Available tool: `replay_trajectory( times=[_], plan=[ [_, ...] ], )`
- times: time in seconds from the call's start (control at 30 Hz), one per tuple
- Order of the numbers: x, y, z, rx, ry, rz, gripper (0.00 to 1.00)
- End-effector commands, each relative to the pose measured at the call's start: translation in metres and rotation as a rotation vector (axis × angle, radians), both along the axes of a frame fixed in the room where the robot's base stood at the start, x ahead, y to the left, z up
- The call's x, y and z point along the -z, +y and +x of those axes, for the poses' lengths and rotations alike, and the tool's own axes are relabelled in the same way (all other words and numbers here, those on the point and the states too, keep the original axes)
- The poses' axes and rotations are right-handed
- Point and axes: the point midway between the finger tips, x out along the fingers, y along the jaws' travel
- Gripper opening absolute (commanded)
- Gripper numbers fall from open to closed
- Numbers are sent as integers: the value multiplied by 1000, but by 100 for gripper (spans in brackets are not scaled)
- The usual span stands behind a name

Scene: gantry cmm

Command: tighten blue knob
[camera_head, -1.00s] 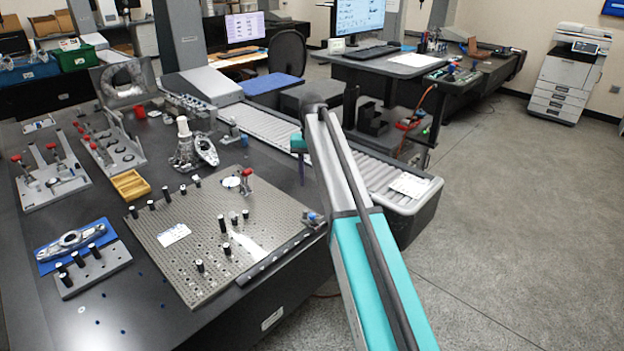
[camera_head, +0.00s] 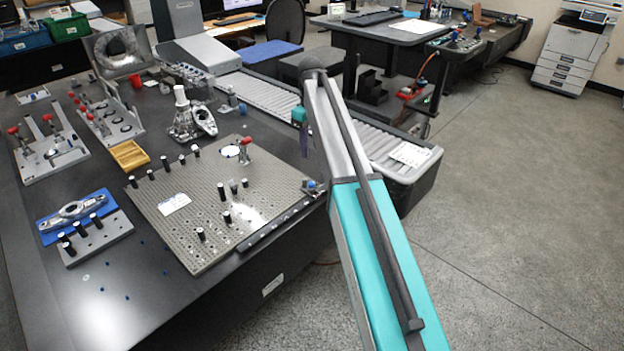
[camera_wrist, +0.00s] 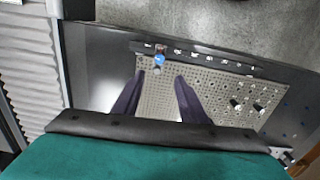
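The small blue knob (camera_head: 311,184) sits on a fitting at the right corner of the perforated metal plate (camera_head: 175,228). In the wrist view the blue knob (camera_wrist: 159,59) is on the far edge of the plate (camera_wrist: 215,95), beside a dark rail. My gripper (camera_wrist: 159,78) is open and empty, its two dark fingers spread above the plate. The knob appears just beyond the fingertips, roughly midway between them, and not touching.
Several black pins and a red-topped clamp (camera_head: 245,148) stand on the plate. A roller conveyor (camera_head: 370,150) runs behind the table. Fixtures with red knobs (camera_head: 48,150) and a yellow tray (camera_head: 130,154) are at left. Floor at right is clear.

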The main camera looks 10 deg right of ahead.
Motion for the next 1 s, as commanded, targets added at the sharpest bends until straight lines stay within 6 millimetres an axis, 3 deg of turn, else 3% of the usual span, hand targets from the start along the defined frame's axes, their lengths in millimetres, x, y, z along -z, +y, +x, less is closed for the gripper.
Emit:
replay_trajectory(
  times=[0.3,0.77,1.0],
  plan=[
    [1,-1,0,-266,-1,0,39],
    [2,-2,1,-265,-2,0,39],
    [14,-2,0,-265,-2,0,39]
  ],
)
